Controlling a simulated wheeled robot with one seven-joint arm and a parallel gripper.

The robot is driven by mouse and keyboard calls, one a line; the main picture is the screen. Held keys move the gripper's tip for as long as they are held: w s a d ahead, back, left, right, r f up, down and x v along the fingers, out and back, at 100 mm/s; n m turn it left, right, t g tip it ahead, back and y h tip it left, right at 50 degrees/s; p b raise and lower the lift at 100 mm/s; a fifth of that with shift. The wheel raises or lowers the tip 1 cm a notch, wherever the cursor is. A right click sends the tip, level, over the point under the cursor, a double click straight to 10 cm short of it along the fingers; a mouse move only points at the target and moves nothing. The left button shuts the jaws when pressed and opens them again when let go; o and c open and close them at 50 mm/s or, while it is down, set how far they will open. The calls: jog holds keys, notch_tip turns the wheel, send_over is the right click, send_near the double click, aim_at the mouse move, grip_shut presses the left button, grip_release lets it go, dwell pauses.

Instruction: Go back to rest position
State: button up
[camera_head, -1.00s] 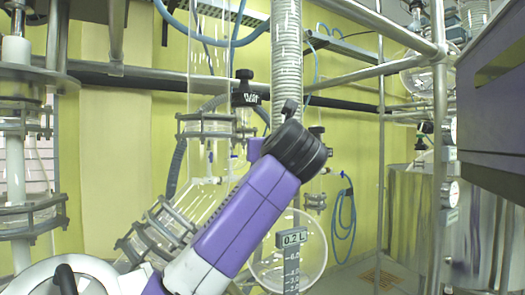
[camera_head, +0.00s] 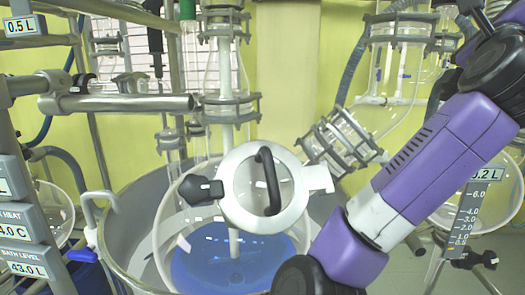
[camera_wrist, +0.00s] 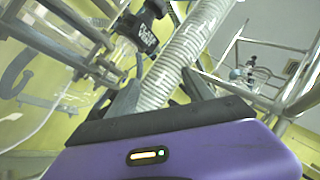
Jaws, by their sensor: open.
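My gripper (camera_wrist: 160,90) shows in the wrist view with its two dark fingers apart and nothing held between them. A ribbed grey hose (camera_wrist: 178,60) appears between and beyond the fingers; I cannot tell how far away it is. In the head view my purple arm rises from the bottom middle to the upper right, and its gripper end is out of that picture.
A glass reactor (camera_head: 168,245) with blue liquid and a round lid (camera_head: 240,188) stands in a metal bath (camera_head: 135,215) left of my arm. A black valve knob (camera_wrist: 140,25) is near my gripper in the wrist view. Metal pipes (camera_head: 120,103) run at left.

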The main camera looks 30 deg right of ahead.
jog(key=w+a+f+n+t+y, duration=0.35)
jog(key=a+f+n+t, duration=0.4)
jog(key=n, duration=0.55)
jog(key=w+a+f+n+t+y, duration=0.3)
jog(key=w+a+f+n+t, duration=0.15)
jog(key=a+f+n, duration=0.6)
jog(key=s+a+f+n+t+y, duration=0.2)
jog(key=a+f+n+y, duration=0.5)
jog(key=f+n, duration=0.3)
jog(key=s+a+f+n+g+y, duration=0.2)
jog(key=s+a+f, duration=0.3)
jog(key=s+f, duration=0.4)
jog(key=s+a+f+n+g+y, duration=0.3)
jog(key=s+a+f, duration=0.3)
jog(key=f, duration=0.9)
jog(key=s+y, duration=0.1)
jog(key=s, duration=0.2)
jog(key=shift+s+a+f, duration=0.15)
jog(key=shift+s+a, duration=0.05)
jog(key=shift+o, duration=0.8)
jog(key=s+a+f+g, duration=0.2)
jog(key=s+f+g, duration=0.2)
jog(key=s, duration=0.6)
notch_tip(320, 180, down, 2)
jog(key=shift+s+f+y, duration=0.15)
jog(key=shift+f+y, duration=0.1)
jog(key=shift+y, duration=0.2)
